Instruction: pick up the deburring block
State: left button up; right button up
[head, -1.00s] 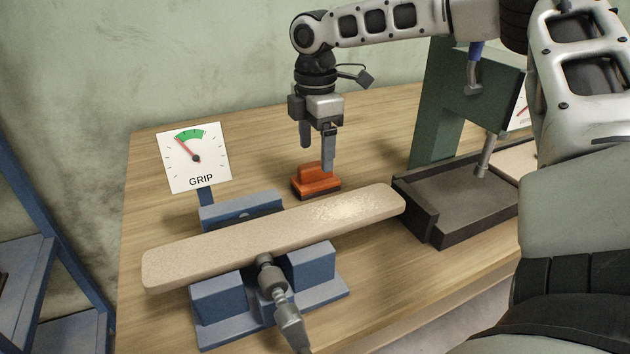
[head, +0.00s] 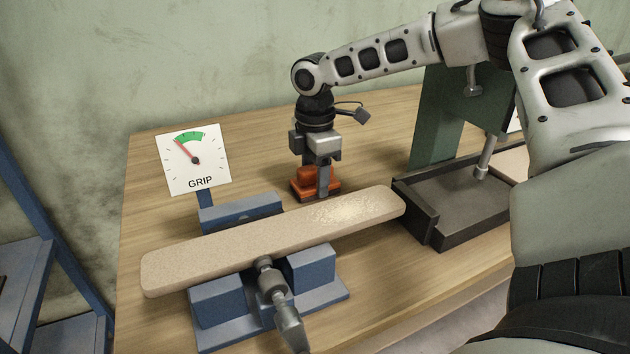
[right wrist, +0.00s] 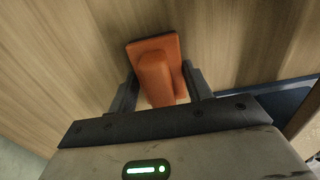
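The orange deburring block (head: 301,184), a raised grip on a wider dark-edged base, sits on the wooden bench behind the pale curved board (head: 240,242). My right gripper (head: 315,178) is lowered over it, one finger in front and the other mostly hidden. In the right wrist view the block's grip (right wrist: 155,78) stands between the two fingers of the right gripper (right wrist: 162,86). The fingers are apart, with a small gap visible beside the grip, so the gripper looks open. My left gripper is not in view.
The board lies across a blue vise (head: 222,300) just in front of the block. A GRIP dial (head: 193,160) stands at left. A dark tray (head: 462,205) below a green machine stand (head: 437,115) is at right. The bench behind the block is clear.

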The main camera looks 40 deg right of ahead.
jog(key=shift+r, duration=0.15)
jog(key=shift+w+r, duration=0.1)
jog(key=shift+r, duration=0.15)
notch_tip(320, 180, up, 2)
jog(key=shift+r, duration=0.1)
jog(key=s+a+r, duration=0.1)
jog(key=s+r, duration=0.2)
jog(key=s, duration=0.1)
jog(key=s+a+r, duration=0.2)
jog(key=s+r, duration=0.1)
jog(key=s, duration=0.2)
jog(key=s+a+r+p, duration=0.1)
jog(key=s+r, duration=0.3)
jog(key=shift+s+a, duration=0.2)
jog(key=shift+a, duration=0.1)
